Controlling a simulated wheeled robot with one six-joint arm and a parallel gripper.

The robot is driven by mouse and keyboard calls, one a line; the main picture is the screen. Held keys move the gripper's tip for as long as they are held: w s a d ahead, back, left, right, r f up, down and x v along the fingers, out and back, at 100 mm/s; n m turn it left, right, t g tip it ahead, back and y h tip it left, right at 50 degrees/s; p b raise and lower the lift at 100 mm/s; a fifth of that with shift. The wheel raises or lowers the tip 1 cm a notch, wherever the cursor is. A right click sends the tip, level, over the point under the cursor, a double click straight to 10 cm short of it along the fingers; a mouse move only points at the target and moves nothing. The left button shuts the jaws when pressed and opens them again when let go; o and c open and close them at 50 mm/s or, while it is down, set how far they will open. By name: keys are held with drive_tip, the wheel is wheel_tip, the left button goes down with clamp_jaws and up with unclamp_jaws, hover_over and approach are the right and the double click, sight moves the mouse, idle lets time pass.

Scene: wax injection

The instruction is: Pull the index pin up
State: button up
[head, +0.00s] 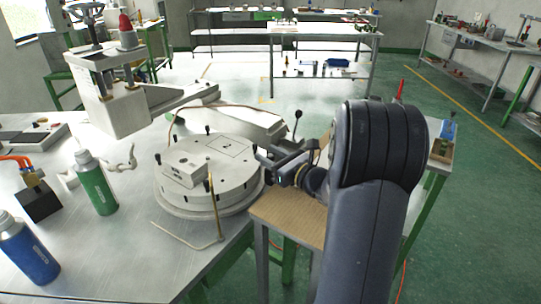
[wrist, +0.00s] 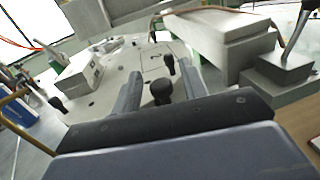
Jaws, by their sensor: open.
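A black round knob (wrist: 161,92), which looks like the index pin's head, stands between the fingers of my gripper (wrist: 159,70) in the wrist view. The fingers are apart, one on each side of it, and I see no contact. The pin's lower part is hidden by the gripper body. In the head view, my gripper (head: 262,164) is at the right edge of the round grey turntable (head: 215,195). A second black knob (wrist: 169,63) stands just beyond the fingertips. I cannot tell for sure which knob is the index pin.
A lever with a dark knob (head: 298,117) stands behind my gripper. A block (head: 184,173) sits on the turntable, and a brass rod (head: 215,210) rises at its front. Green (head: 95,183) and blue (head: 27,250) bottles stand left. A wooden-topped table (head: 290,215) is below my arm.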

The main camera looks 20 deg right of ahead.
drive_tip(key=shift+c, duration=0.4)
clamp_jaws()
drive_tip(key=shift+r, duration=0.95)
drive_tip(key=shift+o, duration=0.4)
unclamp_jaws()
